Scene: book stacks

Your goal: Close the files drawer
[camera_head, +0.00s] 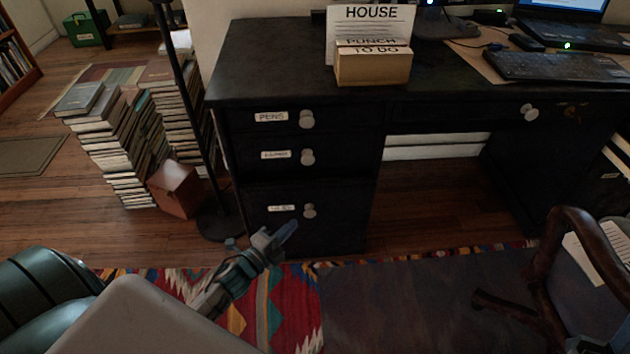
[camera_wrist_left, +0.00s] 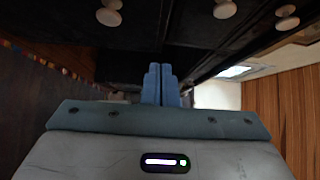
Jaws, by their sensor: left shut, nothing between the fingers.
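The files drawer (camera_head: 272,230) is the bottom, tallest drawer in the left pedestal of the black desk. It has a small white label (camera_head: 282,208), too blurred to read, and a round pale knob (camera_head: 310,211). Its front looks about in line with the drawers above; a small gap cannot be ruled out. My left gripper (camera_head: 287,232) is shut and empty, just in front of the drawer's lower part, below and left of the knob; contact is unclear. In the left wrist view the shut blue fingers (camera_wrist_left: 161,84) point along the dark drawer fronts, with knobs above them.
The pens drawer (camera_head: 275,117) and a middle drawer (camera_head: 275,156) look closed. A floor-lamp base (camera_head: 220,226), a brown box (camera_head: 175,189) and book stacks (camera_head: 112,140) stand left. A wooden chair (camera_head: 560,260) is at right. A patterned rug (camera_head: 300,295) lies in front.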

